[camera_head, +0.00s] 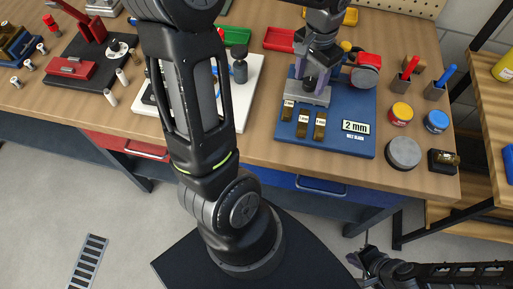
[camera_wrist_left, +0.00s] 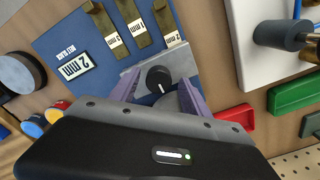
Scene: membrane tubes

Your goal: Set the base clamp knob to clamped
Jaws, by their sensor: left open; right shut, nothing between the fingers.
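The base clamp knob is a round black knob (camera_wrist_left: 159,77) with a white pointer mark on a grey metal block (camera_wrist_left: 187,57). The block sits on the blue "2 mm" board (camera_head: 355,104). In the left wrist view the knob lies between the purple fingers of my left gripper (camera_wrist_left: 160,88), which are open on either side of it; contact cannot be told. In the head view my left gripper (camera_head: 313,70) comes down from above over the block and largely hides the knob. My right gripper (camera_head: 366,260) is shut and empty, low at the lower right, away from the table.
Several brass pieces with labels (camera_head: 303,125) lie on the board in front of the block. A red-capped part (camera_head: 366,66) stands right beside the gripper. A grey disc (camera_head: 403,152) and red and blue tins (camera_head: 436,121) stand to the right. A white board (camera_head: 244,99) lies left.

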